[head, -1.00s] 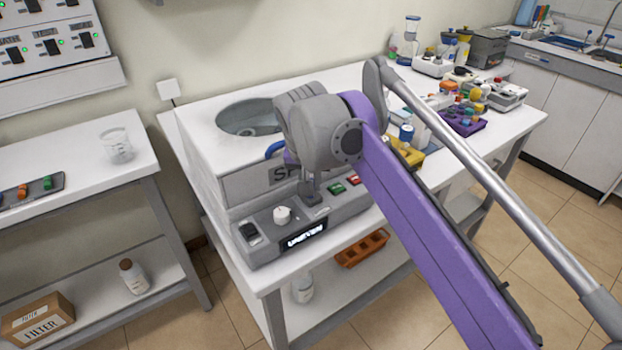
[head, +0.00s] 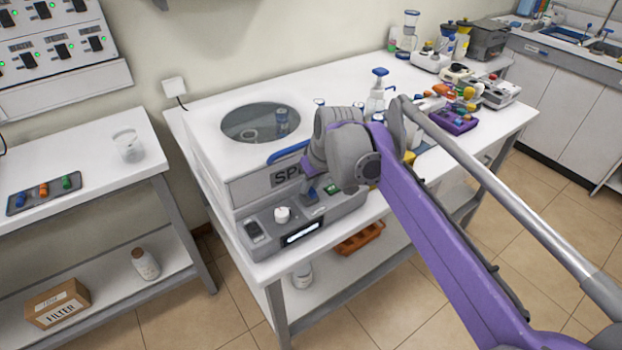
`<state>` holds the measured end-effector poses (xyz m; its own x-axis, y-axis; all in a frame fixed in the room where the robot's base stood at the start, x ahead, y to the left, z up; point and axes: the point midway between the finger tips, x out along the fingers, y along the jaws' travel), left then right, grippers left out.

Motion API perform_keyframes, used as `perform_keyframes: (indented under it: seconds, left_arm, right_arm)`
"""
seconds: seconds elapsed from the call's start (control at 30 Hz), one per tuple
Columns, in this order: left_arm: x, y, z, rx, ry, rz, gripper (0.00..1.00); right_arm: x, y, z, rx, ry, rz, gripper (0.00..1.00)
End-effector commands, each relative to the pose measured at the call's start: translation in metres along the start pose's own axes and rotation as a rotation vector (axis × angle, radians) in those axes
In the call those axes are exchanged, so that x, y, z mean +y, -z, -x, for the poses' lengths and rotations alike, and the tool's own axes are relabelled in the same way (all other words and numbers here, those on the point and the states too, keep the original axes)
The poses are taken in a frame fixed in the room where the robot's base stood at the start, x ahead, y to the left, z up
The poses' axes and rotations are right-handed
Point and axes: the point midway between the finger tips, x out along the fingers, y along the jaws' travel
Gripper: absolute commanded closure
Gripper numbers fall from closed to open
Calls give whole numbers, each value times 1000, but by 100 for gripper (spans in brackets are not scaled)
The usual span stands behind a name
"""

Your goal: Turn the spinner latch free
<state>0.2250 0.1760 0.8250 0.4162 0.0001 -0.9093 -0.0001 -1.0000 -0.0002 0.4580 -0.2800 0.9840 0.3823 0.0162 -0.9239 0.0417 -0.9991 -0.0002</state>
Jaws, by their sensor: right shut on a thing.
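The spinner (head: 215,170) is a white and grey box with a round lid window (head: 248,122) and a blue handle (head: 287,152) on its front edge. A small dark lever, which looks like the spinner latch (head: 309,193), stands on its grey control panel. My right gripper (head: 307,170) is at the spinner's front, just above the panel. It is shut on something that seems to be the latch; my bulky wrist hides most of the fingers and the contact. My left gripper is out of view.
The panel carries a white knob (head: 282,214), a lit display (head: 302,234) and a green button (head: 332,189). A pump bottle (head: 378,92) and a purple rack (head: 452,120) stand to the right. A side table (head: 90,170) at left holds a beaker (head: 128,145).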

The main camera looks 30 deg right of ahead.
Motion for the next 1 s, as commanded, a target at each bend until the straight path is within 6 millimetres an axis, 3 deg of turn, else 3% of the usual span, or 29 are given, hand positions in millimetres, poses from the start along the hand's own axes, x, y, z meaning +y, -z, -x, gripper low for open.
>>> perform_keyframes:
  seconds: [0.63, 0.67, 0.8, 1.0]
  left_arm:
    - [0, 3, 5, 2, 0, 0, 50]
    - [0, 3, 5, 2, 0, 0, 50]
    - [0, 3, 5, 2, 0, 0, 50]
    - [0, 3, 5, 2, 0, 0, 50]
  right_arm:
    - [1, 1, 0, 1, 19, 49, 100]
    - [1, 1, 0, 1, 19, 49, 75]
    - [1, 0, 0, 1, 19, 49, 50]
    - [1, 0, 0, 0, 20, 48, 50]
